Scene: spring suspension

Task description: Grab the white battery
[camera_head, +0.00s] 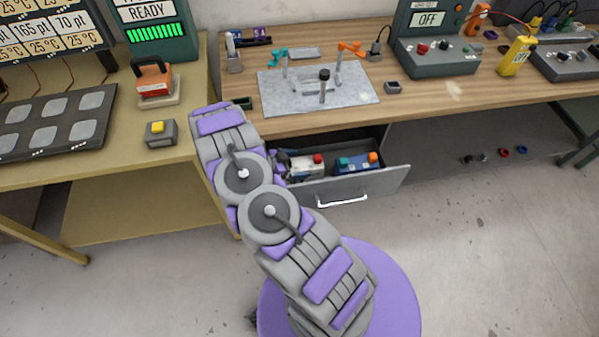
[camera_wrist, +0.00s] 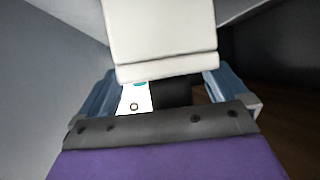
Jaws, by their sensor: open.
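The white battery (camera_head: 305,167), with a red cap, lies in the open drawer in the head view, just right of my arm; its left part is hidden. A purple part of my arm's end shows at its left side. In the wrist view, a large white block, apparently the white battery (camera_wrist: 160,40), stands right in front of my gripper (camera_wrist: 160,80). The blue-grey fingers are apart, one at each side of its lower edge. I cannot tell whether they touch it.
A blue battery (camera_head: 357,163) with an orange cap lies right of the white one in the drawer (camera_head: 385,181). The wooden workbench (camera_head: 440,98) is above the drawer. A yellowish table (camera_head: 120,155) stands on the left. The floor in front is clear.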

